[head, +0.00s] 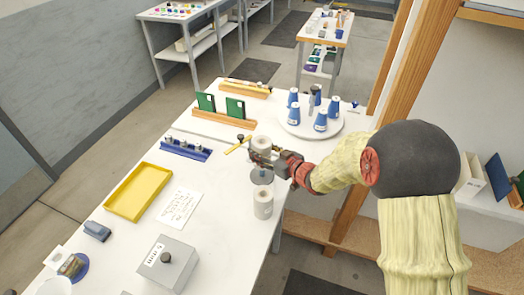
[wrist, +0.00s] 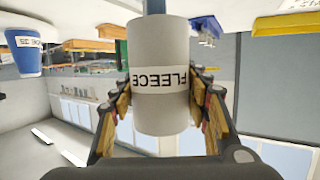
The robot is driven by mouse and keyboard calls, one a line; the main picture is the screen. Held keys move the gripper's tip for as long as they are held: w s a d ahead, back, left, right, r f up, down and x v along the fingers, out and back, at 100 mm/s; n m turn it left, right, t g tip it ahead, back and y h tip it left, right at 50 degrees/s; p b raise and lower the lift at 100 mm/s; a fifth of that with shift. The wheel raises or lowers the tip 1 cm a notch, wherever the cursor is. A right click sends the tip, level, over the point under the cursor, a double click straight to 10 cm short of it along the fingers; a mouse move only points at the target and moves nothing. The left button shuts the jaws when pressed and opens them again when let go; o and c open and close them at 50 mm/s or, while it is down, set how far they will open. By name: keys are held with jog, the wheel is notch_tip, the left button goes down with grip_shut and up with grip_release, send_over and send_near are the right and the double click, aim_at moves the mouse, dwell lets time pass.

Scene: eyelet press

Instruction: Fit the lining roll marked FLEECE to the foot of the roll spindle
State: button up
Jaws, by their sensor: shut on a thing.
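The roll marked FLEECE (wrist: 160,105) is a pale grey cylinder with a white label, which reads upside down in the wrist view. My gripper (wrist: 158,84) is shut on it, one finger on each side. In the head view the roll (head: 262,143) is upright in my gripper (head: 261,156), above the grey round foot of the roll spindle (head: 262,178). A short length of bluish post (wrist: 154,6) shows at the roll's lower end, between roll and foot. The roll is clear of the foot. Whether the post runs inside the roll is hidden.
Another pale roll (head: 263,203) stands on the table just in front of the spindle foot. A yellow tray (head: 138,191), a blue rack (head: 186,149) and a grey box (head: 168,264) are to the left.

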jog(key=shift+f+b, duration=2.25)
jog(key=shift+f, duration=1.2)
dwell(0.4)
jog(key=o, duration=1.4)
jog(key=shift+c, duration=0.2)
jog(key=shift+r+p, duration=1.95)
jog(key=shift+r, duration=0.6)
